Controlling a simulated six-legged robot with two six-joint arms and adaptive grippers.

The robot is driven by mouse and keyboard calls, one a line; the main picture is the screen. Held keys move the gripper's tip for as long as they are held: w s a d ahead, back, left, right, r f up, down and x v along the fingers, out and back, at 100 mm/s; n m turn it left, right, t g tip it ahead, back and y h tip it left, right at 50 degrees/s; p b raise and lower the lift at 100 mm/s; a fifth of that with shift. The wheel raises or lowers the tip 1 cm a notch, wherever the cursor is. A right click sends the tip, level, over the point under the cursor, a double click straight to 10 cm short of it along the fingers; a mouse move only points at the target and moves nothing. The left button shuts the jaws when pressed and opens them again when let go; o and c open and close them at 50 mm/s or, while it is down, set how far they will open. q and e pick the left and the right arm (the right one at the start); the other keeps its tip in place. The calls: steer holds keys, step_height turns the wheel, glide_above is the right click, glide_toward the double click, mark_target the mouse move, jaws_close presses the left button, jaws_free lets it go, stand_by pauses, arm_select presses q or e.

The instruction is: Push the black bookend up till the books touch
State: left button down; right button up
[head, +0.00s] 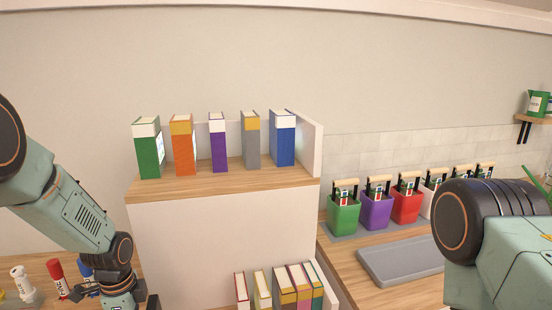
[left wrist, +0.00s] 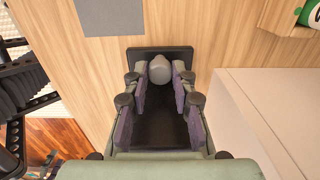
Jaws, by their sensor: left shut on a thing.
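Several books stand upright with gaps between them on the wooden cabinet top in the head view: green (head: 149,150), orange (head: 183,148), purple (head: 218,145), grey (head: 251,142) and blue (head: 283,140). The blue one is beside a white end panel (head: 312,147). My left gripper (left wrist: 160,76) is shut on the grey knob of the black bookend (left wrist: 133,54), over a wooden surface beside a white cabinet side. In the head view its fingers are cut off or hidden at the bottom left. The bookend is apart from the upper books. My right arm shows, but its gripper is out of view.
A second row of books (head: 284,287) stands below the cabinet top. A red tube (head: 57,278) and a white bottle (head: 23,285) stand on the left surface. Coloured pots (head: 343,214) and a grey tray (head: 398,261) are on the right counter. A grey mat (left wrist: 110,16) lies beyond the bookend.

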arm_select(q)
steer(key=shift+d+f, duration=0.2)
steer(key=shift+d, duration=0.25)
steer(key=shift+w+d, duration=0.15)
steer(key=shift+d, duration=0.25)
steer(key=shift+w+d+r+b, duration=0.1)
steer(key=shift+w+d+b, duration=0.15)
steer(key=shift+d, duration=0.65)
steer(key=shift+w+d+r+b, duration=0.1)
steer(key=shift+w+d, duration=0.2)
steer(key=shift+d, duration=0.6)
steer(key=shift+w+d+p, duration=0.1)
steer(key=shift+w+d, duration=0.3)
steer(key=shift+d, duration=1.25)
steer(key=shift+w+d+p, duration=0.1)
steer(key=shift+w+d, duration=0.25)
steer(key=shift+d, duration=1.25)
steer(key=shift+w+d+p, duration=0.1)
steer(key=shift+w+d, duration=0.3)
steer(key=shift+d, duration=1.25)
stand_by(0.5)
